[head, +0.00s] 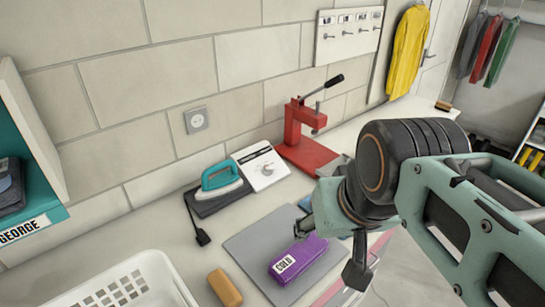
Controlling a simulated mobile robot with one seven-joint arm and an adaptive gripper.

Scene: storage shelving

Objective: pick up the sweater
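I cannot clearly make out which thing is the sweater. A blue patch (344,232), perhaps cloth, shows behind my gripper (331,252) and is mostly hidden by it. My gripper is over the right part of a grey mat (246,240) on the counter, with its fingers spread apart and nothing seen held between them. A purple block-shaped thing (299,260) with a white label reading "COLD" lies on the mat, just left of the fingers. Dark folded cloth (10,188) lies in a teal-edged shelf at the left, above a "GEORGE" label.
A white basket (135,280) and a tan block (225,288) are at the front. A teal iron (220,180), a white box (262,166) and a red press (305,150) stand along the wall. A yellow coat (408,50) and several garments hang at the back right.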

